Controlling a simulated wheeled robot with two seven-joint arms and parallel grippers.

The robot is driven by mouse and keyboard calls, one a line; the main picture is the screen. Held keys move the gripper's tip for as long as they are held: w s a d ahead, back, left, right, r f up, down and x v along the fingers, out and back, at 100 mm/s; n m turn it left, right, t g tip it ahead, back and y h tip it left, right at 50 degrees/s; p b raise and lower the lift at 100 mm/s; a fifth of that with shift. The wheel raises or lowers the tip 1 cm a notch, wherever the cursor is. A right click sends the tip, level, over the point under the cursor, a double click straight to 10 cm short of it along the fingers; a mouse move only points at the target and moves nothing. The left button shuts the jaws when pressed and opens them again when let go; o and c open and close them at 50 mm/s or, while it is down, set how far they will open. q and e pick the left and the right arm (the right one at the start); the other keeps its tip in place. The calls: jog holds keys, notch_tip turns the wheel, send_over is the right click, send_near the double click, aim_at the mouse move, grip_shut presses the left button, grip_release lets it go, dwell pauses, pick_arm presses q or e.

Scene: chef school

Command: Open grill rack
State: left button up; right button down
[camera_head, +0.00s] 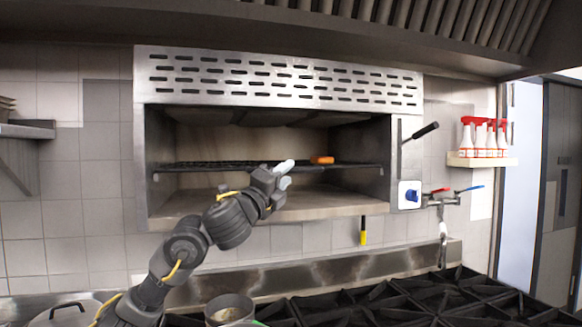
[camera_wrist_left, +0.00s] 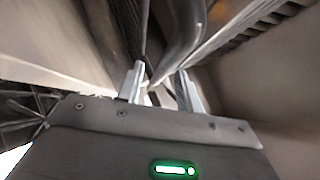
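The steel grill (camera_head: 280,78) is mounted on the tiled wall, with its front open. Its dark grill rack (camera_head: 215,165) lies level across the middle of the cavity. My left gripper (camera_head: 286,174) is at the rack's front edge, near its middle, and hides part of it. In the left wrist view, the gripper's two pale fingers (camera_wrist_left: 160,85) stand apart. A dark curved bar (camera_wrist_left: 186,35) runs down toward the gap between them; I cannot tell whether they touch it. My right gripper is in neither view.
An orange item (camera_head: 322,160) lies on the rack just right of my gripper. A black-handled lever (camera_head: 421,131) and a blue knob (camera_head: 411,195) are at the grill's right side. Black stove grates (camera_head: 420,300) and a pot (camera_head: 229,309) are below. Red-topped bottles (camera_head: 483,138) stand on a right shelf.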

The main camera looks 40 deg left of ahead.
pick_arm(q)
jog(key=shift+p+x, duration=0.3)
jog(key=shift+x, duration=1)
jog(key=shift+r, duration=0.1)
jog(key=shift+c, duration=0.4)
grip_shut()
